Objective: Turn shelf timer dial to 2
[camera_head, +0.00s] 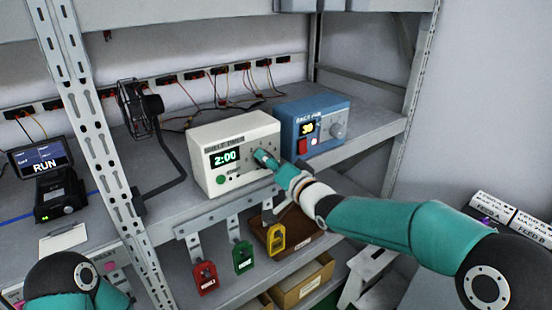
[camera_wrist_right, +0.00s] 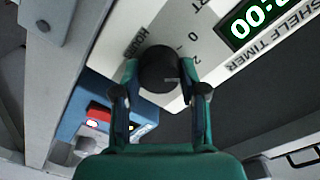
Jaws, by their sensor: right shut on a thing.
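The shelf timer (camera_head: 245,130) is a cream box on the shelf. Its green display (camera_head: 225,158) reads 2:00 in the head view, and part of it shows upside down in the wrist view (camera_wrist_right: 258,20). My right gripper (camera_head: 264,158) is at the timer's face, hiding the dial in the head view. In the wrist view its fingers sit either side of the round black dial (camera_wrist_right: 158,68) and are shut on it. My left gripper is out of view; only part of my left arm shows.
A blue rack fan box (camera_head: 318,112) reading 30 stands right of the timer. Red, green and yellow tags (camera_head: 243,257) hang from the shelf edge below.

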